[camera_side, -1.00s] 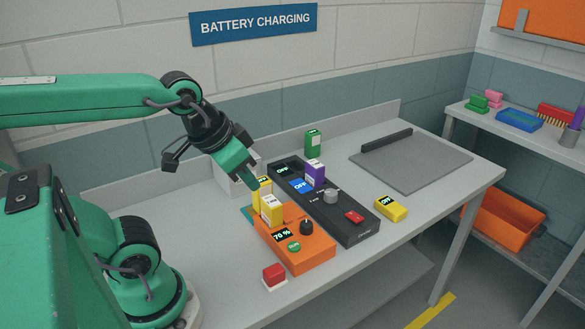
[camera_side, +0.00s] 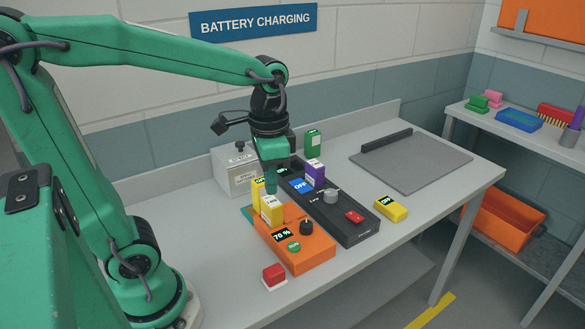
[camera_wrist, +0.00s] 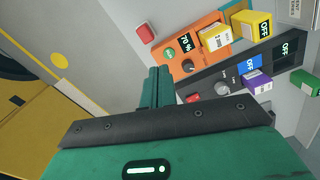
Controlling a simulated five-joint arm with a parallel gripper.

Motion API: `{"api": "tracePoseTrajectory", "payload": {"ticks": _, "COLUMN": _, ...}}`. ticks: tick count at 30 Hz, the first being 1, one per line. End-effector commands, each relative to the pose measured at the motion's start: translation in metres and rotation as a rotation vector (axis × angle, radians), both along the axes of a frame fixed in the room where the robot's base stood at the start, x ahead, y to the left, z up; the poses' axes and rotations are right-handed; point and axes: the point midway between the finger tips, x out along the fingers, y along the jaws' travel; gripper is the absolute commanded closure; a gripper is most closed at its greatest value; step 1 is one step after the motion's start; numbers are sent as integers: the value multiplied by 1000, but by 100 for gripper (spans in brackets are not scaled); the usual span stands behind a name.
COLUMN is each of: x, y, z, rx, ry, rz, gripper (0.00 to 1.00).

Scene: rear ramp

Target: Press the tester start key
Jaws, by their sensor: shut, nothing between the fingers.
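The orange tester (camera_side: 305,258) lies on the bench, with a display reading 70 %, a black knob (camera_side: 306,227) and a round green key (camera_side: 293,246) on its top. The green key also shows in the wrist view (camera_wrist: 170,53), uncovered; its lettering is too small to read. A yellow battery (camera_side: 271,211) stands upright in the tester's rear part. My gripper (camera_side: 271,190) is shut and empty, pointing down near the yellow batteries, behind the green key and apart from it. Its fingers (camera_wrist: 155,85) show in the wrist view.
A black charger (camera_side: 340,220) with a purple battery (camera_side: 315,174), grey knob and red switch lies right of the tester. A red button on a white base (camera_side: 274,276) sits in front. A yellow battery (camera_side: 391,208), green battery (camera_side: 313,143) and metal box (camera_side: 235,171) stand nearby.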

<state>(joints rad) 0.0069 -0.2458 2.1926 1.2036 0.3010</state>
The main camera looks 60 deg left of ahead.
Motion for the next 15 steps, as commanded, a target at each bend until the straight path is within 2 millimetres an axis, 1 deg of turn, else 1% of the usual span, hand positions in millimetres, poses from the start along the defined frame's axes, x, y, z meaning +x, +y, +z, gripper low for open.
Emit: {"api": "tracePoseTrajectory", "payload": {"ticks": 15, "x": 31, "y": -2, "z": -29, "rx": -26, "ry": 305, "rz": -185, "gripper": 100}}
